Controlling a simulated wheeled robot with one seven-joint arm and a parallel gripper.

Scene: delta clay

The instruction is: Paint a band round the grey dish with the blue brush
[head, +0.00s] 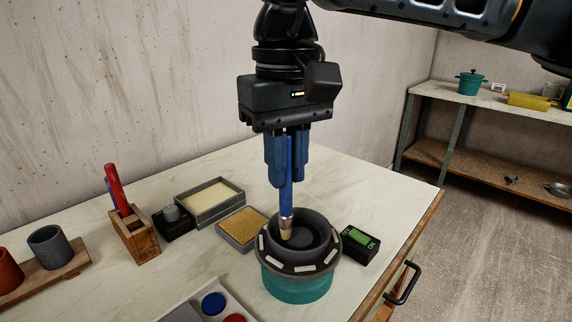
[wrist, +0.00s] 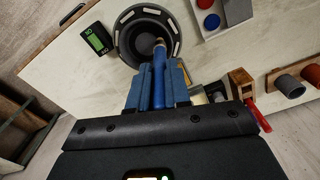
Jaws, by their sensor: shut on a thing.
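My gripper (head: 286,182) points straight down and is shut on the blue brush (head: 286,205), which hangs upright with its tan tip down. The tip appears over the left inside of the grey dish (head: 318,228); I cannot tell whether it touches. The dish sits on a dark turntable (head: 270,262) with white marks and a teal base (head: 297,288). No painted band shows on the visible dish. In the wrist view, the brush (wrist: 158,75) reaches from the gripper (wrist: 157,88) to the lower right part of the dish (wrist: 128,38).
A black switch box (head: 360,244) with a green rocker stands right of the turntable. A paint tray (head: 185,305) with blue and red wells lies in front left. A sponge tray (head: 242,229), a cream-filled tray (head: 209,202), a wooden brush holder (head: 134,235) and cups (head: 50,247) stand left.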

